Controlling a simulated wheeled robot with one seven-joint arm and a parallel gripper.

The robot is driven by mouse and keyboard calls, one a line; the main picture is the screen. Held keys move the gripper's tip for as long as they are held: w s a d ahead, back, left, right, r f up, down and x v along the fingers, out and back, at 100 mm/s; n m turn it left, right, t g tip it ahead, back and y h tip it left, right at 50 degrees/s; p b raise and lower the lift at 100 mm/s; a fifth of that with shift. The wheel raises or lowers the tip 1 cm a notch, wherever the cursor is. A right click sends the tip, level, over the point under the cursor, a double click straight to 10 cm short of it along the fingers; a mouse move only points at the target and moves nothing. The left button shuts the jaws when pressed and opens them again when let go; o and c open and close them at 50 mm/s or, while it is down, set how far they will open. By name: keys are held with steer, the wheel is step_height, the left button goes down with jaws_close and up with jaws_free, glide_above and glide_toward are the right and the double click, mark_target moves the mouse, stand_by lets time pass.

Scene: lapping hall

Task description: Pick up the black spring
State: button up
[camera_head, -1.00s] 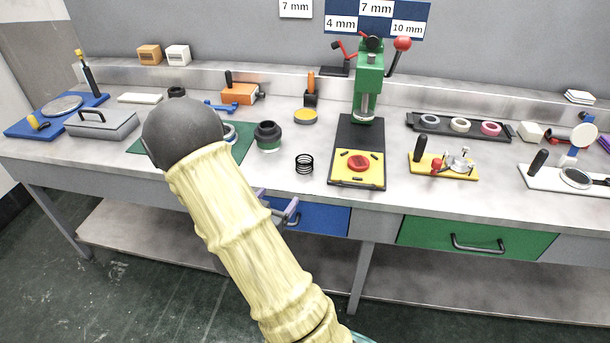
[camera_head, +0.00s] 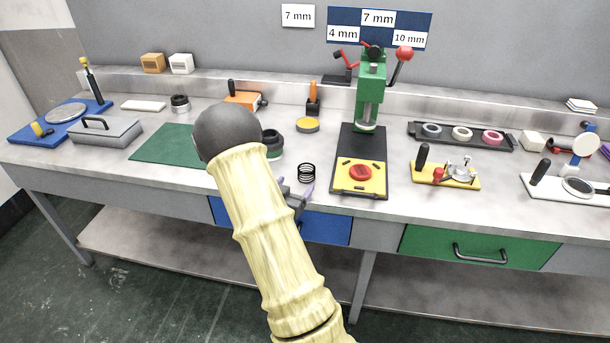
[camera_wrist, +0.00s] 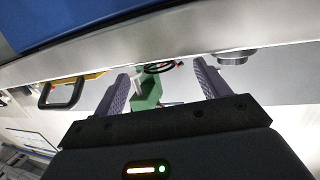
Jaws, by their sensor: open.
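The black spring (camera_head: 307,173) stands upright near the front edge of the bench, left of the black press base in the head view. My gripper (camera_head: 296,190) is open and empty at the bench's front edge, just in front of the spring and partly hidden by my arm. In the wrist view, the two purple-grey fingers of my gripper (camera_wrist: 161,73) are spread apart. The dark rings of the spring (camera_wrist: 160,66) show beyond and between the fingertips. I see no contact between fingers and spring.
The green press (camera_head: 370,90) with its yellow plate (camera_head: 347,182) stands close right of the spring. A black and green cylinder (camera_head: 273,143) stands close on the left. The bench edge and blue drawer (camera_head: 325,228) lie below my gripper. Bare bench surrounds the spring.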

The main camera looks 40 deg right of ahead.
mark_target(303, 178)
steer(key=shift+w+d+f, duration=0.1)
steer(key=shift+w+d, duration=0.05)
steer(key=shift+d, duration=0.85)
steer(key=shift+w+a, duration=0.15)
steer(key=shift+a, duration=0.25)
steer(key=shift+d+f, duration=0.1)
steer(key=shift+d, duration=0.35)
steer(key=x, duration=0.4)
steer(key=shift+w+d+f, duration=0.1)
steer(key=shift+d, duration=0.2)
steer(key=shift+a, duration=0.1)
steer(key=c, duration=1)
steer(key=shift+c, duration=0.2)
